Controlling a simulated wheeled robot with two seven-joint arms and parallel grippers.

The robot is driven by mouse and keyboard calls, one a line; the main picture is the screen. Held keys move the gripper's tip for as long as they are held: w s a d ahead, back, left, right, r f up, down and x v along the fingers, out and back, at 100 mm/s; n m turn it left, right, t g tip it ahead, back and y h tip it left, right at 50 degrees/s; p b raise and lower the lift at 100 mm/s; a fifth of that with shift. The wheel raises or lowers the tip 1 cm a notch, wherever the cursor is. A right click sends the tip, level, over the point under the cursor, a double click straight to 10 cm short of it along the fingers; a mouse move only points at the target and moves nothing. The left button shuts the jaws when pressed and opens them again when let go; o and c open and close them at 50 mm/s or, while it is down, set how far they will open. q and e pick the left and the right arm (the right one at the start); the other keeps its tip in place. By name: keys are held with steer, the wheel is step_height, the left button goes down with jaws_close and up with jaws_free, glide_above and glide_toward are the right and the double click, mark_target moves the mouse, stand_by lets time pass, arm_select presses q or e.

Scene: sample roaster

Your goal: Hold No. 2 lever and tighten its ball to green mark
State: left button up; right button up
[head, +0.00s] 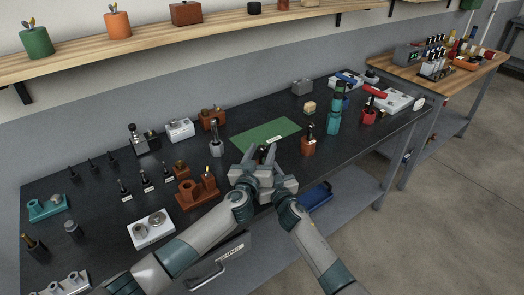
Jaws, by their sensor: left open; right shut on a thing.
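My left gripper (247,160) is at the front middle of the dark bench, its fingers apart and pointing up and away. My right gripper (269,162) is close beside it on the right, shut on a small dark part mostly hidden by the fingers; I cannot tell whether this is the lever or its ball. Upright levers stand in a grey block (215,145) to the left and an orange-brown block (308,144) to the right, both labelled. The labels are too small to read, so I cannot identify No. 2. No green mark on a lever can be made out.
A green mat (264,133) lies behind the grippers. Brown holders (188,195) and a white tray (151,230) stand left. A shelf (190,40) runs above the bench.

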arm_select(q)
steer(key=c, duration=1.1)
steer(key=shift+o, duration=0.2)
steer(key=shift+w+h, duration=0.1)
steer(key=shift+h, duration=0.2)
steer(key=shift+r+m+g+h, duration=0.15)
steer(key=shift+m+g+h, duration=0.4)
steer(key=shift+m+h, duration=0.5)
steer(key=shift+r+m+g+h, duration=0.1)
steer(key=shift+m+g+h, duration=0.55)
steer(key=shift+h, duration=0.7)
steer(key=shift+d+r+m+g+h, duration=0.25)
steer(key=shift+r+m+g+h, duration=0.1)
steer(key=shift+m+h, duration=0.2)
steer(key=shift+d+r+m+g+h, duration=0.25)
steer(key=shift+r+m+g+h, duration=0.15)
steer(key=shift+h, duration=0.25)
steer(key=shift+a+f+m, duration=0.1)
steer(key=shift+f+m, duration=0.1)
steer(key=shift+m, duration=0.05)
steer(key=shift+a+f+g+h, duration=0.3)
steer(key=shift+f+g, duration=0.15)
steer(key=shift+f, duration=0.05)
steer(key=shift+f, duration=0.15)
